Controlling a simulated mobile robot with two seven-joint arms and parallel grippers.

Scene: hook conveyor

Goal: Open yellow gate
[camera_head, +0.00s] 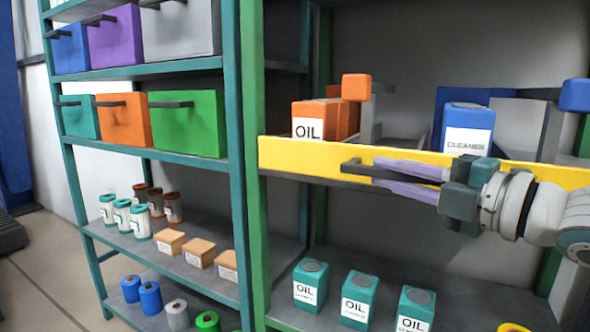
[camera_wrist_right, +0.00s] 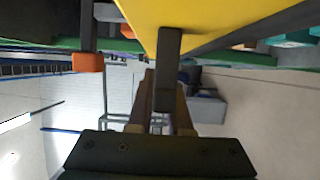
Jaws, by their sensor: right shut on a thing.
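The yellow gate (camera_head: 300,157) is a long board across the front of the right shelf bay, at the level of the oil and cleaner containers. Its dark bar handle (camera_head: 352,167) sticks out from its front. My right gripper (camera_head: 380,171) reaches in from the right with its purple fingers at the handle, shut on it. In the right wrist view the gate (camera_wrist_right: 215,18) fills the top, and the handle (camera_wrist_right: 168,60) runs down between the fingers (camera_wrist_right: 162,110). Part of the handle is hidden by the fingers. My left gripper is not in view.
Behind the gate stand orange oil containers (camera_head: 308,120) and a blue cleaner container (camera_head: 468,125). An orange block (camera_head: 356,87) sits on a grey post. Teal oil cans (camera_head: 310,285) stand on the shelf below. Drawers (camera_head: 188,122) and small goods fill the left bay.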

